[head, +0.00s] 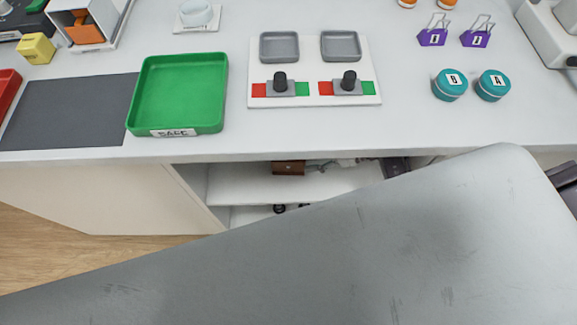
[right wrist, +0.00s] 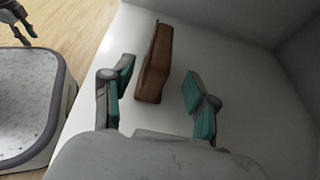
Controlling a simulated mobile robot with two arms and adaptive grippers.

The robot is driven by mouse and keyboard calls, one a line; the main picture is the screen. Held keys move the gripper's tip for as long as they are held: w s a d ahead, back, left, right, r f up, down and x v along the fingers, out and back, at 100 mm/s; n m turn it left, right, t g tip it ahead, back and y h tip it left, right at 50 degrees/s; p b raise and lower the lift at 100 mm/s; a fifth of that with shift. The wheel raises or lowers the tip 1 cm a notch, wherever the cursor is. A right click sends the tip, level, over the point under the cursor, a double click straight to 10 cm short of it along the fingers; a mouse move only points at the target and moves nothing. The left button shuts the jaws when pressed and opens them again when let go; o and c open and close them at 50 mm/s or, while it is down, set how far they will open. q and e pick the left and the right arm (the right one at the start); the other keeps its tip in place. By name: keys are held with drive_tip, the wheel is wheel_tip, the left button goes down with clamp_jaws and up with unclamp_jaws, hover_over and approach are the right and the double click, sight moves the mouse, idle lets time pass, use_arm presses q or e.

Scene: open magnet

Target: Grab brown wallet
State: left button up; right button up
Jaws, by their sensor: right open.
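The brown wallet (head: 288,167) stands on the white shelf under the counter. In the right wrist view, the wallet (right wrist: 154,62) stands on edge on the white surface, its near end between the fingers of my right gripper (right wrist: 158,84). That gripper is open, with a teal-padded finger on each side and visible gaps to the wallet. In the head view my large grey arm link hides the right gripper. What looks like my left gripper (right wrist: 18,22) shows small at the top left of the right wrist view; its opening is unclear.
The shelf (head: 245,183) lies below the counter (head: 230,148), with a side panel on its left. Dark and metallic items (head: 345,163) lie to the wallet's right. The green tray (head: 180,92) and switch panel (head: 315,95) are on the counter above.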

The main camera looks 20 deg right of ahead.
sight(288, 164)
drive_tip(key=x, duration=0.7)
drive_tip(key=shift+a+r, duration=0.1)
drive_tip(key=shift+a, duration=0.15)
clamp_jaws()
